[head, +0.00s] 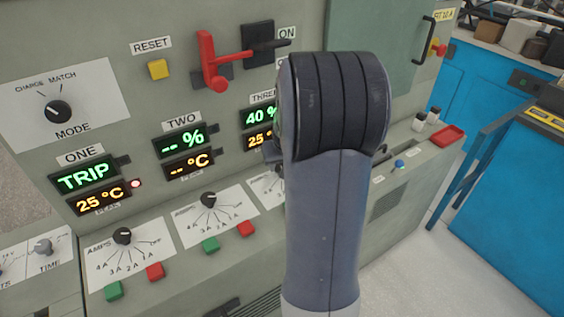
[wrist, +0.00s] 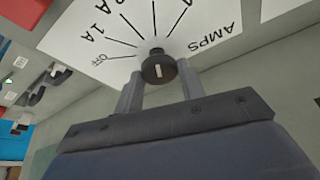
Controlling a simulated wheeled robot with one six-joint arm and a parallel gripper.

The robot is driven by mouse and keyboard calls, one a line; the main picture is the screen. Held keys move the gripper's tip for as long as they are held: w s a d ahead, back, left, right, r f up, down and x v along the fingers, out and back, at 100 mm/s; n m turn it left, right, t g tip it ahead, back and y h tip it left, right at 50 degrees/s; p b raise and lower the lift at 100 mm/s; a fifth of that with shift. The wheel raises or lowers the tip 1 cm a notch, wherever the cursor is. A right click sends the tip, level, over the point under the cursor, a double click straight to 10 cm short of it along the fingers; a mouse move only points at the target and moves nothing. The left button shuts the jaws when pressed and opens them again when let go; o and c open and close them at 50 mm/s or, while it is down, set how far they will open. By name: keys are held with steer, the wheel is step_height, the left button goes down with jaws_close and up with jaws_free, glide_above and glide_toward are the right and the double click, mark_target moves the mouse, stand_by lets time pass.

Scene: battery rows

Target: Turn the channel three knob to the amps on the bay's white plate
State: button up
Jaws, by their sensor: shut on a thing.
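The channel three knob (wrist: 158,68) is a round black knob with a short white mark on its face. It sits on a white scale plate (wrist: 115,22) marked AMPS, OFF, 1A and higher values partly cut off. My gripper (wrist: 160,80) is shut on the knob, one finger on each side. The white mark stands about upright in the wrist view; I cannot tell exactly which scale line it points to. In the head view my arm hides the knob and my gripper; only the left part of the channel three scale plate (head: 268,188) shows. The THREE display (head: 260,116) reads 40 %.
Channel one's knob (head: 122,236) and channel two's knob (head: 208,199) stand to the left, with green and red buttons below. A red lever (head: 208,62) juts out above. A partly cut-off yellow label (head: 443,14) is at upper right. A blue bench (head: 510,170) stands right.

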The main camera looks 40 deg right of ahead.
steer(key=shift+m, duration=0.6)
steer(key=o, duration=1)
steer(key=shift+r, duration=0.15)
steer(key=v, duration=1)
steer(key=shift+a+r, duration=0.2)
steer(key=shift+r, duration=0.1)
steer(key=shift+f, duration=0.15)
steer(key=x, duration=1)
steer(key=shift+d+f, duration=0.2)
steer(key=shift+f, duration=0.1)
